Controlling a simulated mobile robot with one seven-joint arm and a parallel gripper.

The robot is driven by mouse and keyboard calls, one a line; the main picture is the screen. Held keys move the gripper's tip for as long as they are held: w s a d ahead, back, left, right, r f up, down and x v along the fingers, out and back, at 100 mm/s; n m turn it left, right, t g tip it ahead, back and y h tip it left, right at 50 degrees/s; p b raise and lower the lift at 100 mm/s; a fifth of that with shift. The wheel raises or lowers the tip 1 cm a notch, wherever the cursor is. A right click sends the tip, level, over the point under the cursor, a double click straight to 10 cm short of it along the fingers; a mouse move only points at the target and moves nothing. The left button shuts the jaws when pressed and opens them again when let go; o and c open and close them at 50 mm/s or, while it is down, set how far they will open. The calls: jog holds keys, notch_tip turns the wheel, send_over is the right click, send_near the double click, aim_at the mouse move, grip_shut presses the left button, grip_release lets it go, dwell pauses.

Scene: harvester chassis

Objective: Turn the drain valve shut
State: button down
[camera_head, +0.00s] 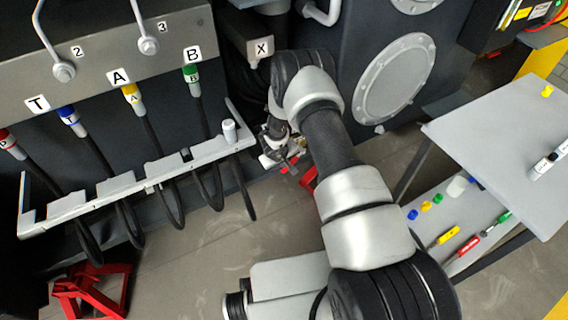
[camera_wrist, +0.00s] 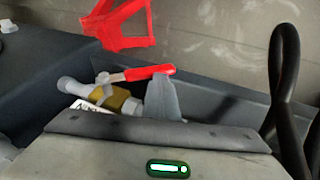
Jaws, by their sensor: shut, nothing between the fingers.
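The drain valve has a brass body (camera_wrist: 118,98) on a pale pipe stub, left of centre in the wrist view. Its red lever (camera_wrist: 148,73) points right in that view, at a slant to the pipe. In the head view the red lever (camera_head: 290,166) is small, low by the dark chassis wall. My gripper (camera_wrist: 163,85) is shut and empty. Its grey fingers are just below the lever's free end in the wrist view; I cannot tell whether they touch it. In the head view my gripper (camera_head: 278,152) is partly hidden by my own arm.
A red stand (camera_wrist: 122,25) is on the floor beyond the valve. A black hose loop (camera_wrist: 284,85) hangs at right in the wrist view. A grey hose rack (camera_head: 110,188) is left of my arm. A grey table (camera_head: 490,150) with small parts is at right.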

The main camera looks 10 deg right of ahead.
jog(key=w+d+f+h+b, duration=0.1)
jog(key=d+f+h+b, duration=0.1)
jog(key=f+b, duration=0.3)
jog(key=shift+d+f+t, duration=0.4)
jog(key=shift+d+f, duration=0.2)
jog(key=shift+d, duration=0.25)
jog(key=shift+w+d, duration=0.1)
dwell(0.6)
